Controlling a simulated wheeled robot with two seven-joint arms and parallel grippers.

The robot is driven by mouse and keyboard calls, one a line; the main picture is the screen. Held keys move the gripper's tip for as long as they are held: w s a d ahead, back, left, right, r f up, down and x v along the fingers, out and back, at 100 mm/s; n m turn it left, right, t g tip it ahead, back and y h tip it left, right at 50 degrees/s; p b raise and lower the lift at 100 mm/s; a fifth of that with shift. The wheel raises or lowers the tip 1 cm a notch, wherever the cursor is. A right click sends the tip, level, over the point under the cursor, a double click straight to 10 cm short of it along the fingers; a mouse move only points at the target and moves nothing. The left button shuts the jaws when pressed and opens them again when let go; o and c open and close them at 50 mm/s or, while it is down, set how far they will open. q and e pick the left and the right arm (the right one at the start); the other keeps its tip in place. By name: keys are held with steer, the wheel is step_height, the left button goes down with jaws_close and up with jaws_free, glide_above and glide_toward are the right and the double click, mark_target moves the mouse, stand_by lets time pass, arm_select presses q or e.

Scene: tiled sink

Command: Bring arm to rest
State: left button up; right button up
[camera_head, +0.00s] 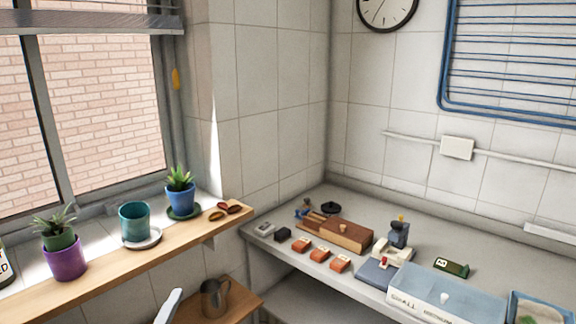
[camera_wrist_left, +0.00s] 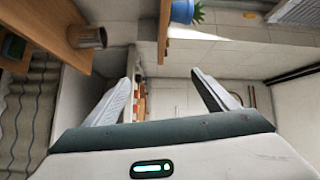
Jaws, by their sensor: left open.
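My left gripper (camera_wrist_left: 162,76) is open in the left wrist view, its two pale fingers spread apart with nothing between them. In the head view only a pale finger-like part of my left gripper (camera_head: 168,306) shows at the bottom edge, below the wooden window shelf and left of a metal mug (camera_head: 215,299). The mug also shows in the wrist view (camera_wrist_left: 88,37), at the upper left. My right gripper is in neither view.
The wooden shelf (camera_head: 120,267) under the window holds plant pots and a teal cup (camera_head: 135,222). The mug stands on a lower wooden shelf (camera_head: 247,305).

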arm_select(q)
steer(key=s+a+f+n+g+y, duration=0.2)
steer(key=s+f+n+g, duration=0.65)
steer(key=s+f, duration=0.7)
steer(key=s+d+f+n+g+h, duration=0.1)
steer(key=s+f+n+g, duration=0.3)
steer(key=s, duration=0.5)
steer(key=s+d+f+n+g+h, duration=0.1)
steer(key=s+f+n+g, duration=0.1)
steer(key=s+f, duration=0.5)
step_height(320, 180, down, 26)
steer(key=s+g, duration=0.1)
steer(key=s, duration=0.1)
steer(key=s+a+f+g, duration=0.1)
steer(key=s+a+f, duration=0.2)
steer(key=s+f, duration=1.5)
steer(key=shift+s+f+g+y, duration=0.15)
steer(key=shift+f+g+y, duration=0.2)
steer(key=shift+f, duration=0.1)
steer(key=shift+m, duration=0.25)
